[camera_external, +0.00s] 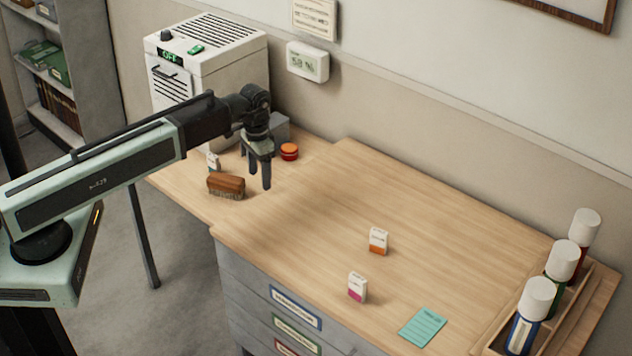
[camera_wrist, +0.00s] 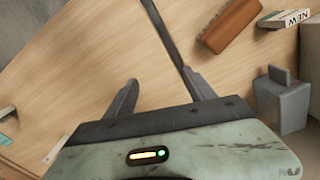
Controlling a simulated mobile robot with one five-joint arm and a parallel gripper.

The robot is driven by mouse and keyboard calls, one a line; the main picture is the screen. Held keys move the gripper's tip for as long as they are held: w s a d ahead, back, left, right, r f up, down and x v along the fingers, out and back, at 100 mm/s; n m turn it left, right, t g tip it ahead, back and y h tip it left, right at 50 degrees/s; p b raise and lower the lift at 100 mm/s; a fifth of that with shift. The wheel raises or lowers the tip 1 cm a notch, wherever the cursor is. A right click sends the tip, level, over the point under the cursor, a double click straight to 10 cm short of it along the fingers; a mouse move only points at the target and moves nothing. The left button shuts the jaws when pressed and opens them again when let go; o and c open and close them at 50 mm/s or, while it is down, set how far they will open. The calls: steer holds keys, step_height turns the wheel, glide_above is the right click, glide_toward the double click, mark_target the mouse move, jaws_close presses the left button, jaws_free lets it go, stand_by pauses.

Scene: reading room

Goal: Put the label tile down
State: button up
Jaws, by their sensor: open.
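Several small white label tiles stand on the wooden desk (camera_external: 310,215). One with an orange band (camera_external: 378,241) and one with a magenta band (camera_external: 357,288) stand toward the front right. Another white tile (camera_external: 213,161) stands behind the brown brush (camera_external: 226,186). In the wrist view a tile marked NEW (camera_wrist: 293,19) is beside the brush (camera_wrist: 231,27). My gripper (camera_external: 258,175) is open above the left part of the desk, right of the brush. In the wrist view, my fingers (camera_wrist: 160,86) are spread, with only bare wood between them. I cannot tell which tile the task means.
A grey block (camera_wrist: 283,100) and a red-orange round item (camera_external: 289,152) are near my gripper. A white cabinet unit (camera_external: 205,60) stands at the back left. A teal card (camera_external: 423,327) and a wooden rack with capped bottles (camera_external: 560,262) are at the right. The desk's middle is clear.

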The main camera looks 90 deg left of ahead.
steer(key=w+d+m, duration=0.1)
steer(key=d, duration=0.5)
steer(key=w+d+m, duration=0.1)
steer(key=d, duration=0.6)
steer(key=w+d, duration=0.2)
steer(key=d, duration=0.5)
steer(key=shift+d+m, duration=0.15)
steer(key=shift+m, duration=0.25)
steer(key=s+d+m, duration=0.2)
steer(key=d, duration=1.7)
steer(key=shift+m, duration=0.4)
steer(key=shift+a, duration=0.1)
steer(key=c, duration=0.5)
